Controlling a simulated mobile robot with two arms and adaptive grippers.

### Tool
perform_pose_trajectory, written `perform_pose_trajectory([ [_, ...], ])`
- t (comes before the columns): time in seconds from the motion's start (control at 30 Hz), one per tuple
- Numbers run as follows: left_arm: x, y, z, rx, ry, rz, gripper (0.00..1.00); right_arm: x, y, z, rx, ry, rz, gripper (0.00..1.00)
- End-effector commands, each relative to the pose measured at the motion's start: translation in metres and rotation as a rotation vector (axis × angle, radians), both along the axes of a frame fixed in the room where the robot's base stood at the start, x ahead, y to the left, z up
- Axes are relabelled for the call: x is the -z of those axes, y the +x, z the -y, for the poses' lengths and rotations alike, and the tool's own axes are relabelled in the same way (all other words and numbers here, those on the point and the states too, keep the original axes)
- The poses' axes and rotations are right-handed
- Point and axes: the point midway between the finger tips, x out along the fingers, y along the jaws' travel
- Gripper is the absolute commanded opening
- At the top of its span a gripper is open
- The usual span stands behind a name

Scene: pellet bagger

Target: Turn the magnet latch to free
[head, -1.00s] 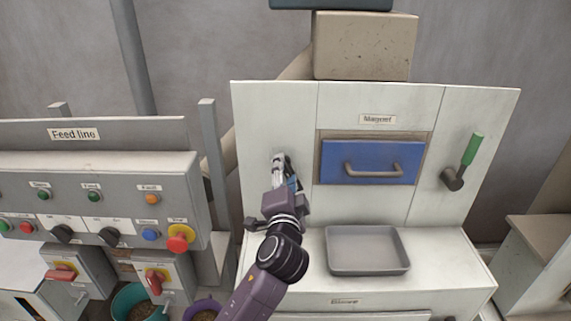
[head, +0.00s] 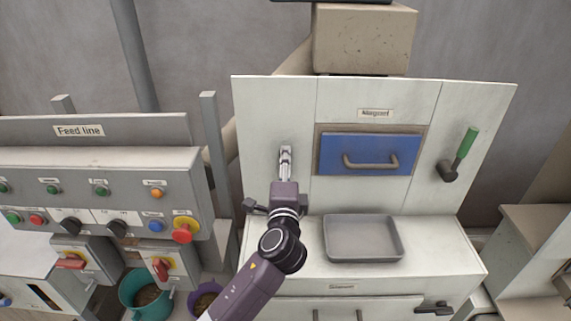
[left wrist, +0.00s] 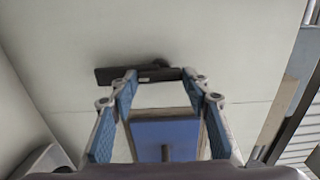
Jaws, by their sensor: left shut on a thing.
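The magnet latch is a dark bar handle (left wrist: 115,76) on the pale panel in the left wrist view. It lies crosswise there, at my fingertips. My left gripper (head: 286,150) is at the panel left of the blue magnet drawer (head: 340,153), and it shows in the left wrist view (left wrist: 158,75) with its fingers shut on the handle. In the head view the gripper hides the latch. The blue drawer is closed in its frame and also shows in the left wrist view (left wrist: 163,133). My right gripper is not in view.
A green-handled lever (head: 466,143) is right of the drawer. A grey tray (head: 363,258) stands on the ledge below. The feed line panel (head: 105,160) with buttons and knobs is at left, with a grey post (head: 212,145) between it and the magnet cabinet.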

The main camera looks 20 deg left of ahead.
Motion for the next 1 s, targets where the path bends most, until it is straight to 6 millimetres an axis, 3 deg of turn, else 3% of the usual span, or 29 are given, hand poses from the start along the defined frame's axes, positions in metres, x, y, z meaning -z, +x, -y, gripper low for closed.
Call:
perform_pose_trajectory([
  [0.27,-0.004,0.001,-0.003,-0.005,0.008,0.007,0.19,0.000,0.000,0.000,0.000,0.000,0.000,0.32],
  [0.3,-0.004,0.001,-0.003,-0.005,0.008,0.007,0.48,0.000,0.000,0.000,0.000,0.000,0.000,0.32],
  [0.43,-0.004,0.001,-0.002,-0.004,0.006,0.006,0.61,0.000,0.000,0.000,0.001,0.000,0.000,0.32],
  [0.77,-0.001,-0.003,0.000,-0.001,0.002,0.001,0.61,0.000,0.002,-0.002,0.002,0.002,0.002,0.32],
  [1.0,0.000,-0.041,0.012,0.001,-0.001,0.000,0.61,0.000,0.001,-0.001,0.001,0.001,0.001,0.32],
])
